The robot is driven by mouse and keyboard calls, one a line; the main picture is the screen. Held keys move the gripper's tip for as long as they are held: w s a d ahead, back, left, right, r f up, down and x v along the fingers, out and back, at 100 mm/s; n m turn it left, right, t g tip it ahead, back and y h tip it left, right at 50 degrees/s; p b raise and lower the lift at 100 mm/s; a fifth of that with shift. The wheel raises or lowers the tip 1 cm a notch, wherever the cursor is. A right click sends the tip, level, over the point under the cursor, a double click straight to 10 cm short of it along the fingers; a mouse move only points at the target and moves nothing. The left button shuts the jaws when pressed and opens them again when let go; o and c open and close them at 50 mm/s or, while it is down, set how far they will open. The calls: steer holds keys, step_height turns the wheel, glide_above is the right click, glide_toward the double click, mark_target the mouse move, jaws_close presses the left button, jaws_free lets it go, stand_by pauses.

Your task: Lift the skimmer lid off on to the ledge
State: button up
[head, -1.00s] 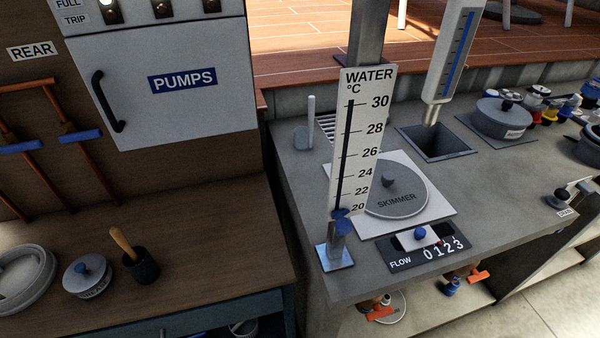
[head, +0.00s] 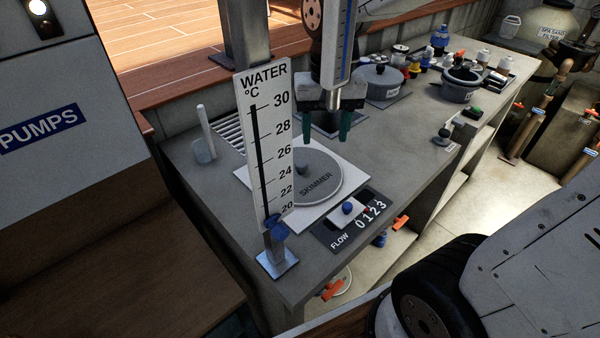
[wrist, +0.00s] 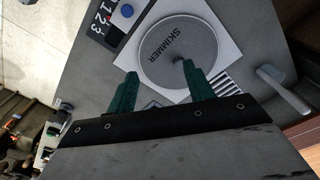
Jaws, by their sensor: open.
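The skimmer lid (head: 319,183) is a round grey disc marked SKIMMER, with a small dark knob (head: 301,167). It lies flat in a white square plate (head: 347,193) on the grey ledge, its left part hidden behind the water temperature board. In the wrist view the lid (wrist: 168,60) is ahead of the fingertips, its knob (wrist: 179,63) close to the right finger's tip. My gripper (head: 325,140) is open and empty, with green fingers pointing down above the ledge, behind the lid.
The upright temperature board (head: 268,150) stands in front of the lid's left side. A flow dial (head: 352,220) lies at the front. A grey pot-like lid (head: 383,80) and several valves stand at the back right. Bare grey ledge (head: 405,145) lies right of the lid.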

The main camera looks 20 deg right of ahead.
steer(key=m, duration=0.2)
glide_above(301, 163)
step_height(301, 163, down, 6)
steer(key=shift+s+r, duration=0.15)
steer(key=shift+r, duration=0.1)
steer(key=shift+f, duration=0.3)
steer(key=f, duration=0.7)
steer(key=shift+w+d+f, duration=0.1)
steer(key=shift+w+f, duration=0.1)
steer(key=shift+f, duration=0.1)
jaws_close()
